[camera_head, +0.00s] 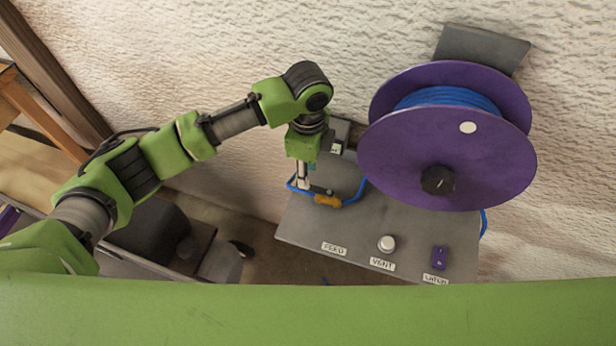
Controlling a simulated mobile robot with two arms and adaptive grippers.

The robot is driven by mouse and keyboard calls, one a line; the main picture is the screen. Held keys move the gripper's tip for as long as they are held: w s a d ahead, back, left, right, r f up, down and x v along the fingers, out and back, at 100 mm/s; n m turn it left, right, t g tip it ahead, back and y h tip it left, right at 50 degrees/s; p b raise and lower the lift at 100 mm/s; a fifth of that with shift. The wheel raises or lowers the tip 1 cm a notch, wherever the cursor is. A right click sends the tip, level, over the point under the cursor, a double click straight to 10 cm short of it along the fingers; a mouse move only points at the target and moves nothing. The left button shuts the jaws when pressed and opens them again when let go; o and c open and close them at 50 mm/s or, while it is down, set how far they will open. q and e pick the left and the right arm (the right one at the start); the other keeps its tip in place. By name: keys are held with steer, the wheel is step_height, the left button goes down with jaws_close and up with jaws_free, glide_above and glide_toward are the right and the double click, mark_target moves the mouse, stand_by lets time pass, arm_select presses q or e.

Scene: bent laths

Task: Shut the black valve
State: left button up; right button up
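My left gripper (303,182) points down at the left part of a grey panel, beside a blue hose (355,192). Its fingers are small and partly hidden, so I cannot tell whether they are open or touching anything. A small dark part (320,190) lies just right of the fingertips, next to an orange piece (327,201) on the hose. It may be the black valve, but its handle position is unclear. A black knob (438,180) sits at the middle of the purple reel. My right gripper is not in view.
The grey panel (303,224) carries a white knob (386,243) at the VENT label and a purple switch (439,258) at its right. The large purple reel (400,155) stands over the panel's right part. A rough pale wall (200,50) is behind.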

mark_target(315, 190)
arm_select(q)
step_height(315, 190, down, 4)
steer(key=shift+f+p, duration=0.3)
steer(key=shift+f, duration=0.15)
jaws_close()
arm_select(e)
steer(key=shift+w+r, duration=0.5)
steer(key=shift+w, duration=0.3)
